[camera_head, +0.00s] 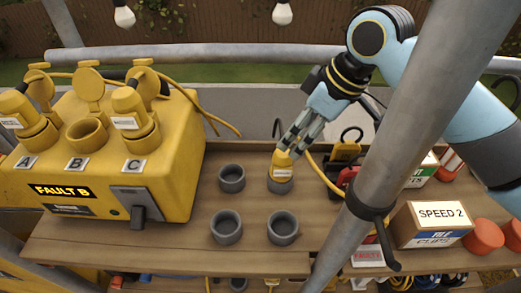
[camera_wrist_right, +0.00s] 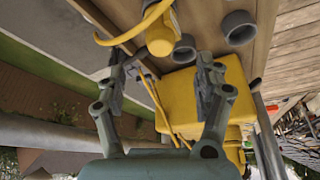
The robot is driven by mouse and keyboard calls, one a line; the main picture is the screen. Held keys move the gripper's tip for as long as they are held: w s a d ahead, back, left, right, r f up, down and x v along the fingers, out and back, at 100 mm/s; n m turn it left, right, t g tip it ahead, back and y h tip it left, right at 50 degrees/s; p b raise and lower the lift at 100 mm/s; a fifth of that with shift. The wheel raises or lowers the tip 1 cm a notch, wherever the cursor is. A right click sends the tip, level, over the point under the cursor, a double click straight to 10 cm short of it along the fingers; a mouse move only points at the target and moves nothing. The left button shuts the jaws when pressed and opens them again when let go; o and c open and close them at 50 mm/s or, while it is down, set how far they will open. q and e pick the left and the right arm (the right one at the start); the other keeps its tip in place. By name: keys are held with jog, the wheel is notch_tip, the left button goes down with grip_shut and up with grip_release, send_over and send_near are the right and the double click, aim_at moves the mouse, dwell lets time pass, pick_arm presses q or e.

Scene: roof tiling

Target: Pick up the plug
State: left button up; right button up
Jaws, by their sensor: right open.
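A yellow plug (camera_head: 282,163) with a white label stands upright in a grey cup on the wooden shelf, its yellow cable trailing to the right. My right gripper (camera_head: 298,140) is open just above and beside the plug's top; whether it touches is unclear. In the right wrist view the plug (camera_wrist_right: 160,36) lies just past the open fingertips (camera_wrist_right: 166,62), nearer the left finger, with nothing held. Two more yellow plugs sit in sockets A (camera_head: 35,133) and C (camera_head: 133,122) of the yellow box. My left gripper is out of view.
The yellow box (camera_head: 175,150) reads FAULT B; its middle socket B (camera_head: 87,134) is empty. Empty grey cups (camera_head: 232,178) stand around the plug. A SPEED 2 box (camera_head: 430,224) and orange cups are at right. A grey pole (camera_head: 405,120) crosses in front of my right arm.

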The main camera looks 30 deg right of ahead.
aim_at(284, 159)
jog(key=x, duration=0.4)
jog(key=shift+s+a+f, duration=0.1)
jog(key=shift+s+f, duration=0.15)
jog(key=shift+f, duration=0.1)
jog(key=shift+w+f, duration=0.2)
jog(key=shift+f, duration=0.1)
jog(key=x, duration=0.4)
jog(key=shift+s+f, duration=0.1)
jog(key=shift+f, duration=0.4)
jog(key=c, duration=1.3)
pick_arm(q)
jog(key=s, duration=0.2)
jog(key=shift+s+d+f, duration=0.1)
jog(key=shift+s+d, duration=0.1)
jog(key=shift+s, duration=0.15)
pick_arm(e)
jog(key=shift+c, duration=0.5)
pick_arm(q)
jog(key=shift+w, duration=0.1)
pick_arm(e)
jog(key=shift+r, duration=0.2)
